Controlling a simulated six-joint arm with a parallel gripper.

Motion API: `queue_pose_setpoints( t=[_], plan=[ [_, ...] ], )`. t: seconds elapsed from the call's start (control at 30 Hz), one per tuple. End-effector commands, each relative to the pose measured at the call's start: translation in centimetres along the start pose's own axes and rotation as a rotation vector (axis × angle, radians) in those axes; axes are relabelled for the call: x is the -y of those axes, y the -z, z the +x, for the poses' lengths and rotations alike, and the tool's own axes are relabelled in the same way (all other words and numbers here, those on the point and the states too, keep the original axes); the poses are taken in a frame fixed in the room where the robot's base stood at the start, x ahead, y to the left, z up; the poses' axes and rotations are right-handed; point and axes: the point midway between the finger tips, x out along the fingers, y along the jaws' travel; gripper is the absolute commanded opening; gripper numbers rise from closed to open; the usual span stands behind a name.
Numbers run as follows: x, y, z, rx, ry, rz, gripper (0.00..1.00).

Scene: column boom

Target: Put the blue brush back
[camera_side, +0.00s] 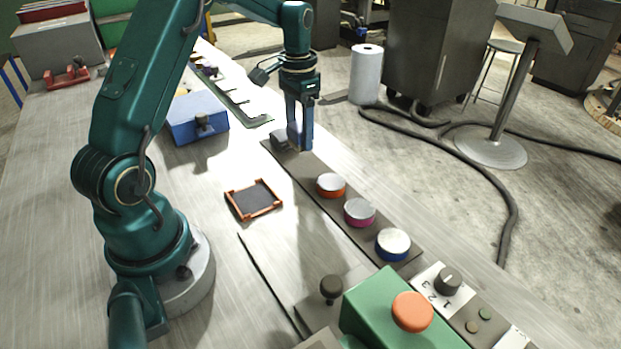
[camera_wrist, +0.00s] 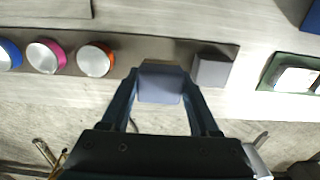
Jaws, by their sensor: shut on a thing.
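My gripper (camera_side: 300,146) points down at the far end of a dark strip (camera_side: 312,172). In the wrist view its fingers are closed on a pale blue-grey block (camera_wrist: 160,88) with a darker top edge. I see no bristles on this block and cannot tell if it is the blue brush. In the side view the fingers mostly hide it. I cannot tell whether it touches the strip. A grey block (camera_wrist: 212,70) on the strip stands just right of the held block in the wrist view.
Orange (camera_side: 331,186), magenta (camera_side: 359,212) and blue (camera_side: 392,244) round pots with pale tops stand on the strip. A green slotted rack (camera_side: 254,121) and a blue box (camera_side: 184,127) lie beyond. An orange-framed dark pad (camera_side: 254,200) and a green button box (camera_side: 365,308) are nearer.

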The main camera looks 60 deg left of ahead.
Motion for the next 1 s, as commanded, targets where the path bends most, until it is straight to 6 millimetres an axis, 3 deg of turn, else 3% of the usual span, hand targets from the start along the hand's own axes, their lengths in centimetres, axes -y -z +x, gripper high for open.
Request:
queue_pose_setpoints(
  t=[0.17,0.4,0.83,0.87,0.9,1.0],
  plan=[
    [-0.5,0.5,1.0,0.002,-0.001,0.0,0.01],
    [-0.5,0.4,4.2,0.003,-0.001,0.0,0.01],
    [-0.4,0.5,4.8,0.0,0.0,0.0,0.01],
    [-0.4,0.5,4.7,0.0,0.0,0.0,0.73],
    [-0.4,0.5,4.7,0.0,0.0,0.0,0.89],
    [-0.4,0.5,4.7,0.0,0.0,0.0,0.92]
  ],
)
